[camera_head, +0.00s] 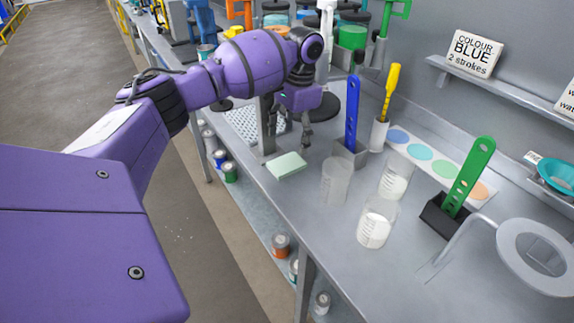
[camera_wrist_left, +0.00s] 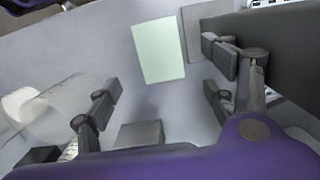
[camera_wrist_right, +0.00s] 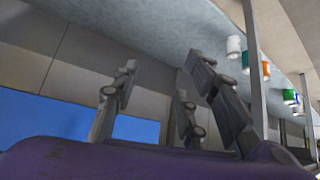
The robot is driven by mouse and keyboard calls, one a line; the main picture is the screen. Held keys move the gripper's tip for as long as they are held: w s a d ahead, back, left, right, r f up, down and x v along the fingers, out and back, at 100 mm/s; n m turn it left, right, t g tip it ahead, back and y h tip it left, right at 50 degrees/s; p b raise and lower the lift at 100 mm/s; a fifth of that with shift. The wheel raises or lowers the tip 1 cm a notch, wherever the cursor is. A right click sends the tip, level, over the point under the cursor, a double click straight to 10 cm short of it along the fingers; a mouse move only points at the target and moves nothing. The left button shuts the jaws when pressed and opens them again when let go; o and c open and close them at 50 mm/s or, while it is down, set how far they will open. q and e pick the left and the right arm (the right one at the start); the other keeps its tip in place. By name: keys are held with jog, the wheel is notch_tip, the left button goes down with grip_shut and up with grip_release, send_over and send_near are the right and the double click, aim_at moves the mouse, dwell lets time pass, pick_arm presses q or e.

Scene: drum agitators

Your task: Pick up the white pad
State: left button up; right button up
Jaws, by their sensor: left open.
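The white pad, a flat rectangle with a pale green tint (camera_head: 286,165), lies on the grey bench near its front edge. It also shows in the left wrist view (camera_wrist_left: 158,50), beyond the fingertips. My left gripper (camera_head: 293,131) is above and just behind the pad, pointing down. Its fingers are spread and empty in the left wrist view (camera_wrist_left: 163,85), and the pad appears apart from them. My right gripper (camera_wrist_right: 160,82) shows only in its own wrist view, with its fingers apart and nothing between them, below the bench level.
A grey upright post (camera_head: 266,125) stands close beside the left gripper. A clear beaker (camera_head: 335,181), beakers with white contents (camera_head: 377,224) and a blue paddle in a holder (camera_head: 352,115) stand right of the pad. Cans (camera_head: 230,172) sit on the lower shelf.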

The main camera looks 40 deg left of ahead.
aim_at(287, 163)
pick_arm(q)
jog(key=shift+s+f, duration=0.1)
jog(key=shift+f, duration=1.1)
jog(key=f, duration=0.3)
jog(key=s+f, duration=0.1)
jog(key=shift+a+f, duration=0.15)
jog(key=shift+a, duration=0.1)
jog(key=shift+f, duration=0.3)
pick_arm(e)
jog(key=shift+w+d+r, duration=0.25)
jog(key=shift+w+r, duration=0.1)
jog(key=shift+w, duration=0.1)
pick_arm(q)
jog(key=shift+c, duration=0.6)
jog(key=c, duration=1.3)
pick_arm(e)
jog(key=shift+a, duration=0.3)
pick_arm(q)
jog(key=shift+r, duration=0.1)
